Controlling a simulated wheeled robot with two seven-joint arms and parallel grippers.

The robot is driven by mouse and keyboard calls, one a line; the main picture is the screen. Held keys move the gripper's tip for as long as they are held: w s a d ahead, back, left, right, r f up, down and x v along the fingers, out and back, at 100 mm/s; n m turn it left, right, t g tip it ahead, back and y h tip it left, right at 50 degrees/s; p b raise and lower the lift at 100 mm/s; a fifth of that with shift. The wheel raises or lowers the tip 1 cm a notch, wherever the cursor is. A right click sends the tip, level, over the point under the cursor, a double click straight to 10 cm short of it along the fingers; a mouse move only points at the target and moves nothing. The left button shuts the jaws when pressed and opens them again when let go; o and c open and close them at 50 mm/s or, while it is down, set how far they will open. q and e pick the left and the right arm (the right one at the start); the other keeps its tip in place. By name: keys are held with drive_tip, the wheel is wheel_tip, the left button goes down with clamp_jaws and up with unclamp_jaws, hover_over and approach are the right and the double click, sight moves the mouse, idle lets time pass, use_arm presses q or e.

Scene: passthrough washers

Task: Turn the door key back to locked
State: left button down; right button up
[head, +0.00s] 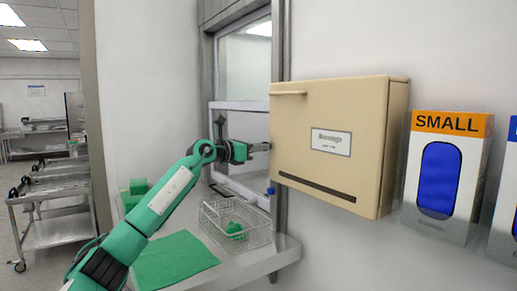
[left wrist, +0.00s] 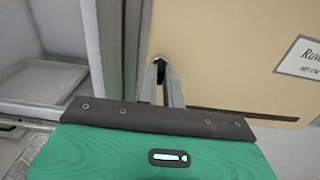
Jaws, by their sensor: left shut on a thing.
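A beige wall box (head: 345,110) with a white label hangs on the wall; it also shows in the left wrist view (left wrist: 225,45). My right gripper is in neither view.
A steel-framed pass-through window (head: 243,60) is left of the box. Below, a counter holds a wire basket (head: 208,212) with green items and a green cloth (head: 172,262). A glove box marked SMALL (head: 450,125) hangs to the right.

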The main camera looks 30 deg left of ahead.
use_arm(q)
drive_tip(key=c, duration=1.5)
unclamp_jaws()
drive_tip(key=shift+c, duration=0.2)
drive_tip(key=b+v, duration=0.6)
drive_tip(key=v, duration=0.7)
drive_tip(key=shift+s+a, duration=0.2)
drive_tip(key=shift+s, duration=0.15)
drive_tip(key=shift+f, duration=0.1)
